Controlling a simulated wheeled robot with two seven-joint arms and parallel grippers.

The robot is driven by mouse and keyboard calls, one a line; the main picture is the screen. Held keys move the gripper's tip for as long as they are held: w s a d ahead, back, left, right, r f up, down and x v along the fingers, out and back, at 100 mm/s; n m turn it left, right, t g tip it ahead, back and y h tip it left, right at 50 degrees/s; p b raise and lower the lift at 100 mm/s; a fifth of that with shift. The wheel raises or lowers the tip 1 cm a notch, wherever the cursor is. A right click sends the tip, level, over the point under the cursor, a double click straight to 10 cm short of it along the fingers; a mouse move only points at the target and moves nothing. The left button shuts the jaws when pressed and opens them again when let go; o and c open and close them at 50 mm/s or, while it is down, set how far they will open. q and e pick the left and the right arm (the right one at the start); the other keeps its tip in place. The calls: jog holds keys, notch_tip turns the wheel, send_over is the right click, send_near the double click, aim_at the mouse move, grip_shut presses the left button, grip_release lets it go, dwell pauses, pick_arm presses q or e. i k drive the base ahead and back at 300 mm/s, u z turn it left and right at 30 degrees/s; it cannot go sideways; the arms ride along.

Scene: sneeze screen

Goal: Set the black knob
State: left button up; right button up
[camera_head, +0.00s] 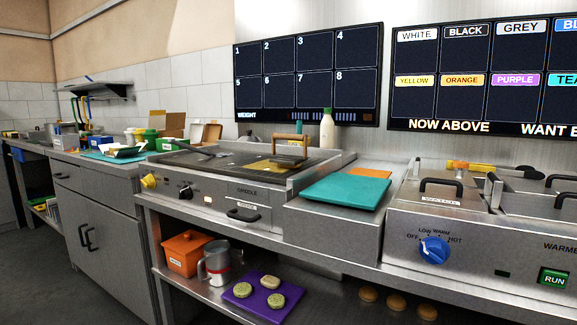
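The black knob (186,192) is on the front panel of the griddle (245,165), left of the middle of the view. It is small here, and I cannot read its pointer setting. Nothing touches the black knob. Neither of my grippers shows in the head view.
A warmer with a blue knob (434,250) stands at the right. A teal board (345,191) lies between it and the griddle. A press with a wooden handle (290,138) rests on the griddle. A lower shelf holds an orange container (186,254) and a purple board (253,302).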

aim_at(185, 193)
jog(key=z, duration=0.05)
jog(key=k, duration=1.1)
jog(key=u, duration=0.75)
jog(key=i, duration=0.9)
jog(key=z, duration=0.7)
